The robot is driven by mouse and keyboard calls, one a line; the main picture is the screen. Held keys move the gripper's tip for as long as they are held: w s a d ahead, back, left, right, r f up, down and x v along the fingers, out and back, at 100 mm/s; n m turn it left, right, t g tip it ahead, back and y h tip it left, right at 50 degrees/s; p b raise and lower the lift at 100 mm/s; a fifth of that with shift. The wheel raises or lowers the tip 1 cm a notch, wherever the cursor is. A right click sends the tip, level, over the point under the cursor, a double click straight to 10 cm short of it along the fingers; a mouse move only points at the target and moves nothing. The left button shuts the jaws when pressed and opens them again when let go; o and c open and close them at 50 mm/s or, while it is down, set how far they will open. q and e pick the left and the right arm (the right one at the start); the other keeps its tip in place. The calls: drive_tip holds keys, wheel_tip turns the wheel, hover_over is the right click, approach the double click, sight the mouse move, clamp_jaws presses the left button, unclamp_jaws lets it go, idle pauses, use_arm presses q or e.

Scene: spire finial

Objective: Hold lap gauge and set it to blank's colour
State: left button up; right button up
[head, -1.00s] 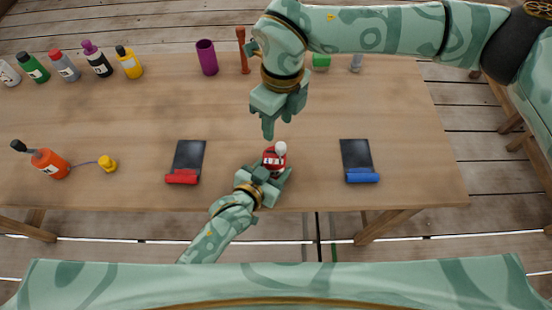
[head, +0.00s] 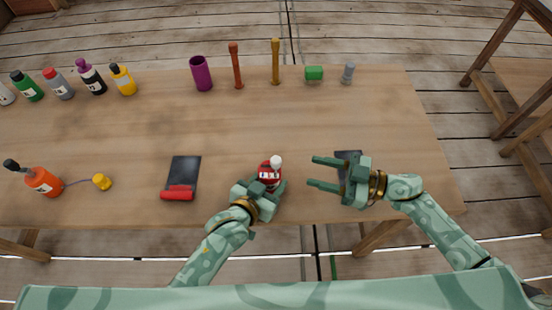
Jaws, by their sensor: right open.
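A small red object with a white label band and a white knob on top, which looks like the lap gauge (head: 269,174), stands near the table's front edge. My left gripper (head: 262,190) has its fingers around its lower part and seems shut on it; the fingers partly hide it. My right gripper (head: 313,172) is open and empty, to the right of the gauge, its fingers pointing left towards it and apart from it. I cannot tell which object is the blank.
A dark plate with a red bar (head: 178,193) lies left of the gauge. Another dark plate (head: 348,156) is mostly hidden by my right gripper. An orange bottle (head: 43,182) and yellow piece (head: 102,182) lie left. A purple cup (head: 201,73) and green cylinder (head: 314,73) stand behind.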

sight(276, 159)
drive_tip(key=shift+m+t, duration=0.3)
drive_tip(key=shift+m, duration=0.1)
drive_tip(key=x, duration=1.1)
drive_tip(key=shift+w+f, duration=0.15)
drive_tip(key=shift+f, duration=0.25)
